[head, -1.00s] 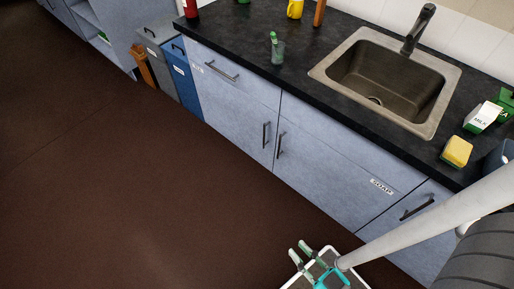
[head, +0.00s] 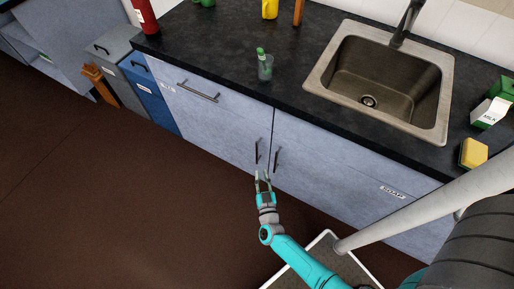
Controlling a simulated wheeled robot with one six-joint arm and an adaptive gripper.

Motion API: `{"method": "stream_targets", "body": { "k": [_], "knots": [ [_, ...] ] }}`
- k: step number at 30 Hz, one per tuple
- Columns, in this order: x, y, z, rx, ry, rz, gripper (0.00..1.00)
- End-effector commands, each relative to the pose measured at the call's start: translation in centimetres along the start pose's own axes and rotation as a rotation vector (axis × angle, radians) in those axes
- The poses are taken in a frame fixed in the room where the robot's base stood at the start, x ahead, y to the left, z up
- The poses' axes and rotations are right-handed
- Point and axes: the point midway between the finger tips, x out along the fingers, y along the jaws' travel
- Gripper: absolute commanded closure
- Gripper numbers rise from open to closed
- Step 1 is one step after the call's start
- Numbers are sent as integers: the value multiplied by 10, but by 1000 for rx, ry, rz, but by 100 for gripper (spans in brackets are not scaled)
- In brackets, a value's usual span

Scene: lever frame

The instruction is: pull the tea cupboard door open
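No label that I can read as tea shows on a cupboard. Two pale blue-grey doors meet under the counter, the left door (head: 215,130) and the right door (head: 320,180). Both look shut. The left door has a dark upright handle (head: 257,152) at its right edge. The right door has a similar handle (head: 277,159) at its left edge. My gripper (head: 263,175) is open and empty, its two fingers apart and pointing at the doors. In the picture it is just below the two handles; I cannot tell whether it touches either.
A SOAP label (head: 393,192) is on the right front. A drawer handle (head: 198,91) and a small unreadable label (head: 168,87) are at the upper left. A blue bin (head: 150,98) and a grey bin (head: 113,75) stand left. The brown floor (head: 120,200) is clear.

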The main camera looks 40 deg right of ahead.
Motion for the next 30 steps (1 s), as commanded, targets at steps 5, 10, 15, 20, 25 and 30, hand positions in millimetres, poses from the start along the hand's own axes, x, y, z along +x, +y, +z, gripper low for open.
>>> {"method": "stream_targets", "body": {
  "k": [5, 10, 15, 20, 25, 30],
  "knots": [
    [28, -5, 10, -11, -3, 61, 78],
    [40, -5, 12, -16, -5, 80, 78],
    [61, -3, 12, -15, -4, 82, 78],
    [90, -1, 12, -16, -4, 81, 78],
    [118, 1, 12, -15, -4, 80, 78],
    [135, 2, 12, -16, -5, 78, 78]
  ]
}}
